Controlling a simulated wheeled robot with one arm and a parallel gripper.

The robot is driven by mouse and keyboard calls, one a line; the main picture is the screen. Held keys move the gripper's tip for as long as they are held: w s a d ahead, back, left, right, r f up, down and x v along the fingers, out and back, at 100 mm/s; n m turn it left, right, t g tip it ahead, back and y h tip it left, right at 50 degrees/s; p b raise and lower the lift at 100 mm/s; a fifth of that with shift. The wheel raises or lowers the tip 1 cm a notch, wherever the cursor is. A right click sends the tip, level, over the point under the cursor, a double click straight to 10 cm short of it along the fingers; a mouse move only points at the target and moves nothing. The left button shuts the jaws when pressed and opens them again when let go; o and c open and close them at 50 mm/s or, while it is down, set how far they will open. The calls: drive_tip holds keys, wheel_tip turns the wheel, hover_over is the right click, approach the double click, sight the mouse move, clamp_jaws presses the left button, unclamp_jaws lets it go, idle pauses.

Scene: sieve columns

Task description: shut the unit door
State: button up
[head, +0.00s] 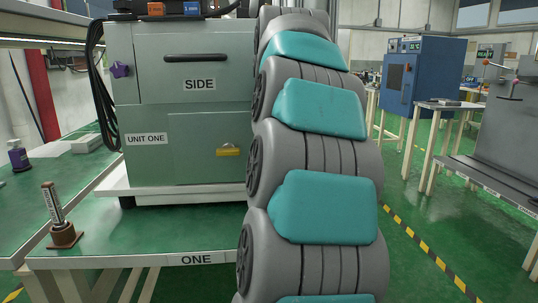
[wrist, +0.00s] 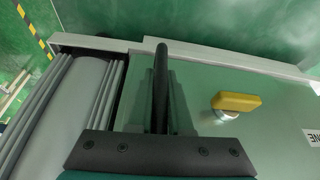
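The grey-green unit (head: 150,100) stands on the table marked ONE, with labels SIDE and UNIT ONE on its front. A lower green panel with a yellow knob (head: 229,150) shows beside my arm. The wrist view shows the green panel (wrist: 250,140) and the yellow knob (wrist: 237,102) close up. My arm hides the unit's right part in the head view, so I cannot tell there how the door stands. My gripper (wrist: 161,48) shows as a single dark bar, its fingers together with nothing visible between them, in front of the panel left of the knob.
A grey ribbed shape (wrist: 70,110) is at the wrist view's left; I cannot tell what it is. A small stand with a rod (head: 62,220) is at the table's left front. A blue cabinet (head: 425,75) stands at back right, a grey machine (head: 505,130) at right.

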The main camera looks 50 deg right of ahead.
drive_tip(key=o, duration=0.5)
drive_tip(key=shift+w, duration=0.1)
drive_tip(key=shift+c, duration=0.2)
drive_tip(key=shift+r, duration=0.1)
drive_tip(key=v, duration=0.7)
drive_tip(key=shift+r, duration=0.3)
drive_tip(key=shift+a, duration=0.1)
